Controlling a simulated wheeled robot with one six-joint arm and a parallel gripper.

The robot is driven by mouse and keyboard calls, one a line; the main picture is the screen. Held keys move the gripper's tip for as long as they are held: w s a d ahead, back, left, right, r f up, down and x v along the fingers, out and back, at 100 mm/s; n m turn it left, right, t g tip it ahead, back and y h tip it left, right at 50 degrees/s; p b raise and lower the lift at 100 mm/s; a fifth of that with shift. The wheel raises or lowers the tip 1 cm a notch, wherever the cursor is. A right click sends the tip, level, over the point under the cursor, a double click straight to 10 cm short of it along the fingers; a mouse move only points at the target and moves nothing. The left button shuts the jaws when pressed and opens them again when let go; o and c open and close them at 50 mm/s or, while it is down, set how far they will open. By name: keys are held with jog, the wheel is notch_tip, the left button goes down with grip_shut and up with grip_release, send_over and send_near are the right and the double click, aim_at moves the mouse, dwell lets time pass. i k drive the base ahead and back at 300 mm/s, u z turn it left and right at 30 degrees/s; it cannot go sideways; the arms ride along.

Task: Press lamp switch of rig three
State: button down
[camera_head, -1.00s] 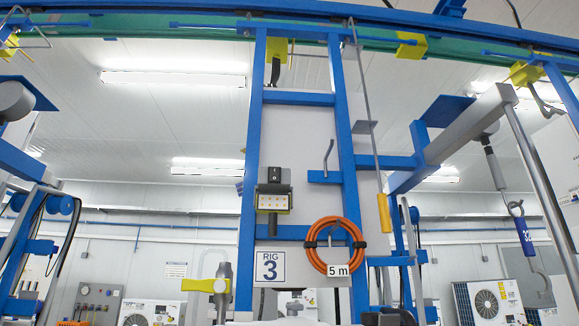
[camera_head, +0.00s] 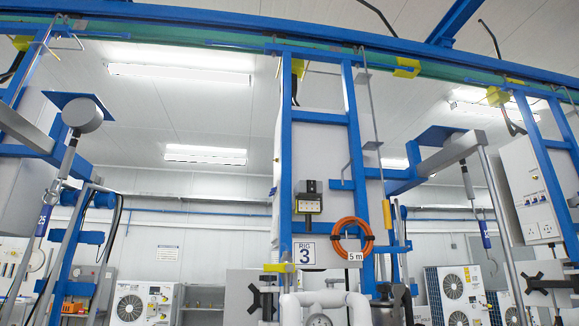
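Above the sign hangs a work lamp (camera_head: 308,206) with a pale yellow-edged face and several small light dots. A small dark box (camera_head: 309,186) sits on top of the lamp and looks like its switch. It is too small to tell the switch's position. My gripper is not in view.
An orange coiled hose (camera_head: 337,238) with a "5 m" tag hangs right of the sign. Grey arms with hanging hooks flank the rig. A white socket panel (camera_head: 531,190) is at right.

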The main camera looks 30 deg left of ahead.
aim_at(311, 183)
jog(key=k, duration=0.2)
jog(key=u, duration=0.95)
